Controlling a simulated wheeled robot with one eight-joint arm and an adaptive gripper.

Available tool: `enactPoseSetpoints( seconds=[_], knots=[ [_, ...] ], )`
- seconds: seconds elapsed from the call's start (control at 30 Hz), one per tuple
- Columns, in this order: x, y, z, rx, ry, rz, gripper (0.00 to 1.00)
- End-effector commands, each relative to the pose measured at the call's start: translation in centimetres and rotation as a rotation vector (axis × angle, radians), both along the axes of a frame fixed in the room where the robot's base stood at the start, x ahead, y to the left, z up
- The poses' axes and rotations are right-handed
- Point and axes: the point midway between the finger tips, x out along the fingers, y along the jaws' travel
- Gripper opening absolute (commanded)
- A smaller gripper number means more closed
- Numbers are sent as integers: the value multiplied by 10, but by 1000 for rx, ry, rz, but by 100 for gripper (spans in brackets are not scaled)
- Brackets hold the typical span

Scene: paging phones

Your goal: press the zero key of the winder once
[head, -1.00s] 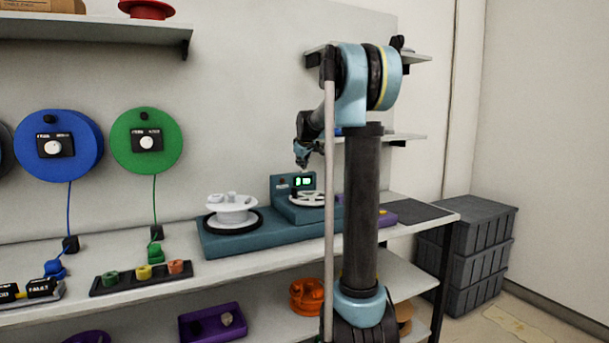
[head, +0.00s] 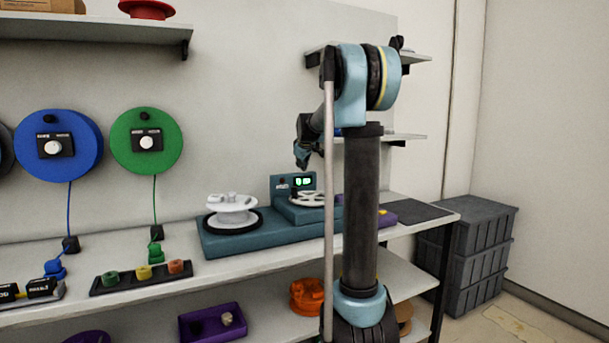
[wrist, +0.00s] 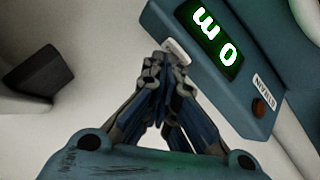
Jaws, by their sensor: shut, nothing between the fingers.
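The winder (head: 215,245) is a teal unit on the bench with a white spool on its left and a smaller white reel on its right. Its upright panel (head: 278,180) carries a lit green display (head: 302,182), which also shows in the wrist view (wrist: 210,33). My gripper (wrist: 168,55) is shut and empty, its tips over the panel face beside the display. A white label (wrist: 180,47) shows just past the tips. An orange-brown button (wrist: 260,107) with another label sits at the panel's other end. No key is clear under the fingers; contact cannot be told.
A shelf (head: 400,137) is on the wall behind my arm. Blue (head: 88,130) and green (head: 170,125) discs hang on the wall at left. A dark tray of coloured pieces (head: 110,288) lies on the bench front. Grey crates (head: 485,235) stand at right.

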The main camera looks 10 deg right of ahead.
Motion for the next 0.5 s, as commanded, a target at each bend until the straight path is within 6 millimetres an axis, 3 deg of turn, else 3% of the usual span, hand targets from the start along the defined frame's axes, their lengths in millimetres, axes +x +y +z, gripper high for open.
enactPoseSetpoints(
  seconds=[0.5],
  knots=[
    [0,0,13,0,0,0,0]
  ],
)
